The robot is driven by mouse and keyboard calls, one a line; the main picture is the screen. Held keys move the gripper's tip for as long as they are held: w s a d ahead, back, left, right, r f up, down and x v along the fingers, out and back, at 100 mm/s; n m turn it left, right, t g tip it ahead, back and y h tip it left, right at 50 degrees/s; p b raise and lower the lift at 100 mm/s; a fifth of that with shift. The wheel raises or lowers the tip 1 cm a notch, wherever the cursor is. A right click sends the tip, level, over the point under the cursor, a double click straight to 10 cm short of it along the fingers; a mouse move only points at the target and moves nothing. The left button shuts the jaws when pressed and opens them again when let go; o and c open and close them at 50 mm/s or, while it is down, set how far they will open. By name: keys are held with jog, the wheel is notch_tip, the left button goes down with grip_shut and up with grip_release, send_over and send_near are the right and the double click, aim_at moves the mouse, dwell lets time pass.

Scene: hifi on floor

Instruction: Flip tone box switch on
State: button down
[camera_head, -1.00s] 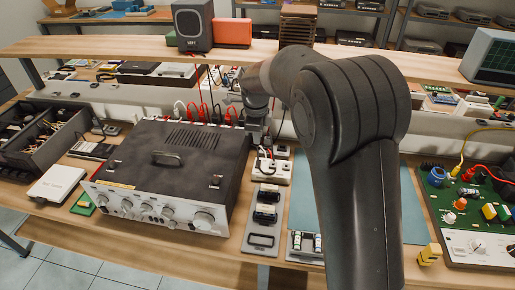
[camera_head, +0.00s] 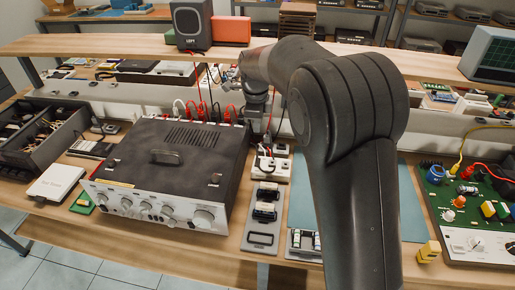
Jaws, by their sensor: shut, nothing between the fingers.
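No box is readably labelled as a tone box. A small white box (camera_head: 271,168) with dark fittings and red and black leads stands right of the large amplifier and just below my gripper; I cannot tell whether it is the tone box. Its switch, if any, is too small to make out. My gripper (camera_head: 258,134) points down at the back right corner of the amplifier, above and behind the white box. It is shut and empty. Its fingertips are small and dark, and I cannot tell whether they touch anything.
The amplifier (camera_head: 168,175) with front knobs fills the left middle. A grey tray (camera_head: 263,240) with dark parts lies in front of the white box. A blue mat (camera_head: 300,205) is partly behind my arm. A green circuit board (camera_head: 470,205) stands right, beside a yellow block (camera_head: 429,251).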

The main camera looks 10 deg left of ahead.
aim_at(258, 159)
jog(key=f, duration=0.4)
jog(key=w+f, duration=0.1)
jog(key=f, duration=0.9)
jog(key=shift+w, duration=0.35)
jog(key=shift+f, duration=0.2)
jog(key=shift+s, duration=0.1)
jog(key=shift+s+r, duration=0.2)
jog(key=shift+s, duration=0.45)
jog(key=shift+r, duration=0.1)
notch_tip(258, 159, up, 14)
jog(key=w, duration=0.1)
jog(key=shift+w, duration=0.35)
